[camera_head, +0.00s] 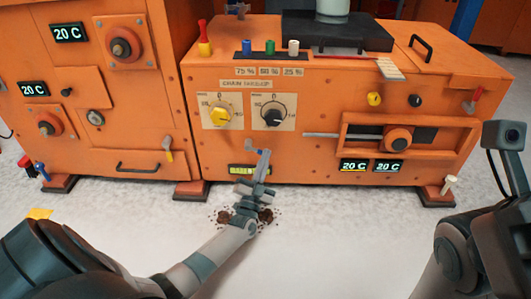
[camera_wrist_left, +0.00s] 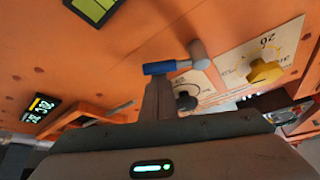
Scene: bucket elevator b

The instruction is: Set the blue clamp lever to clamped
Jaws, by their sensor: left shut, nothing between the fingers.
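The blue clamp lever (camera_wrist_left: 160,68) shows in the left wrist view as a short blue handle on a grey round pivot, on the orange panel. In the head view a small blue piece (camera_head: 250,150) of it shows below the dials, partly hidden by the gripper. My left gripper (camera_head: 262,160) is shut and empty, its fingertips right at the lever. In the left wrist view the fingers (camera_wrist_left: 158,95) end against or just beside the blue handle; contact cannot be told for sure. My right gripper is not in view; only parts of my right arm show.
A yellow dial (camera_head: 220,116) and a black dial (camera_head: 273,117) sit above the lever. A yellow-green level gauge (camera_head: 250,170) is just below it. A yellow lever (camera_head: 168,148) is to the left. Another small blue-handled piece (camera_head: 42,171) stands by the far-left foot.

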